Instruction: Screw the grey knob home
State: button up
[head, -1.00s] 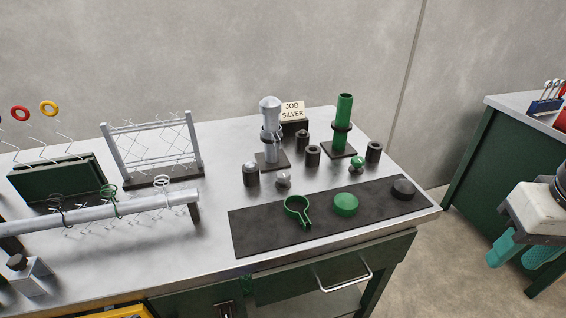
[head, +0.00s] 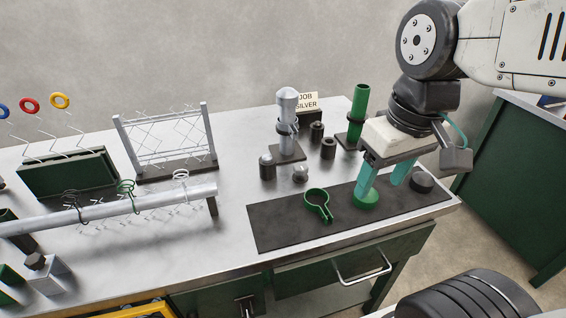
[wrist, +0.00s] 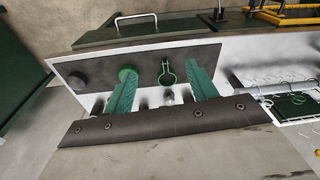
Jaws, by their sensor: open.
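My gripper (head: 384,184) is open and empty above the dark mat (head: 275,225), its teal fingers pointing down. One finger overlaps the round green cap (head: 366,202) in the head view; I cannot tell whether they touch. A dark grey round cap (head: 422,182) lies on the mat to the right of the fingers, and also shows at left in the wrist view (wrist: 77,79). A small dark knob (head: 36,261) sits on a grey block (head: 48,277) at the front left. I cannot tell which is the task's grey knob. The wrist view shows the fingers (wrist: 163,76) wide apart.
A green ring clamp (head: 318,204) lies on the mat. Behind stand a silver post (head: 288,112), a green post (head: 359,112), a "JOB SILVER" sign (head: 308,102) and several dark cylinders. A long silver tube (head: 150,201) and mesh frame (head: 210,140) occupy the left.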

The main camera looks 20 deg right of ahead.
jog(key=w+a+f+n+y, duration=0.1)
jog(key=w+f+n+y, duration=0.15)
jog(key=w+n, duration=0.85)
jog(key=n+y, duration=0.1)
send_near(301, 166)
jog(key=f, duration=0.2)
jog(key=x, duration=0.7)
jog(key=shift+a+r, duration=0.15)
jog(key=shift+a, duration=0.1)
jog(key=shift+t, duration=0.3)
jog(key=c, duration=1)
